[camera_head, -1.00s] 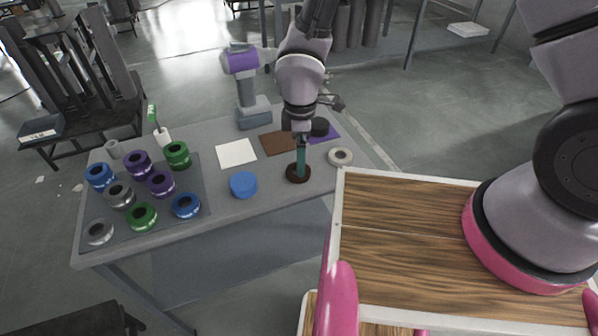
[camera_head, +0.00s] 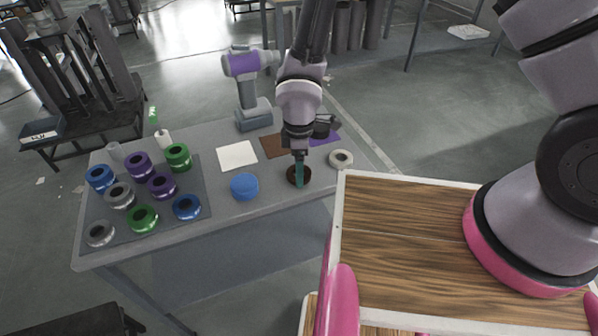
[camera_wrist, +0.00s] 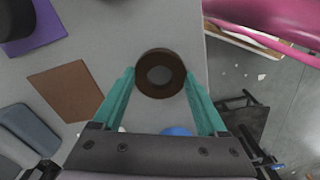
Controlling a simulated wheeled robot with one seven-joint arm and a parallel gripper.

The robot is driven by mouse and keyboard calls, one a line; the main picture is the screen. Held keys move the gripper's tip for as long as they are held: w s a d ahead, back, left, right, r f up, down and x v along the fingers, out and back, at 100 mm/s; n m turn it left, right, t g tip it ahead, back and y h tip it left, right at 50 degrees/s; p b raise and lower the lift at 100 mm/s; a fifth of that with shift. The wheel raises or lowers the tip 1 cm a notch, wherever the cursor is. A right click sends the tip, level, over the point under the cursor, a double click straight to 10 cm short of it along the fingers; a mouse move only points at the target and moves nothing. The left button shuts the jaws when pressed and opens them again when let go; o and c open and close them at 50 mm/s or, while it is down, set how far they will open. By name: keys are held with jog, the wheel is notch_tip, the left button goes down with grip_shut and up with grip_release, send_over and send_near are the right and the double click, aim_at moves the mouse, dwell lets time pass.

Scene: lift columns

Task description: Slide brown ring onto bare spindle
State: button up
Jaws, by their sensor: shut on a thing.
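The brown ring (camera_head: 290,180) lies flat at the front right part of the grey table, apparently resting on its top. In the wrist view the brown ring (camera_wrist: 160,91) sits between my two teal fingers, with grey table showing through its hole. My gripper (camera_head: 299,184) points down, and its fingertips (camera_wrist: 160,73) close on opposite sides of the ring. I cannot make out a bare spindle with certainty in either view.
Several blue, purple, green and grey rings stand on a dark mat (camera_head: 205,208) at left. A blue round piece (camera_head: 244,187) is left of my gripper, a pale ring (camera_head: 341,158) right. White (camera_head: 237,156) and brown (camera_head: 272,146) squares lie behind. A purple-grey tool (camera_head: 247,85) stands at the back.

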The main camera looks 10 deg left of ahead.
notch_tip(320, 180, up, 11)
dwell(0.4)
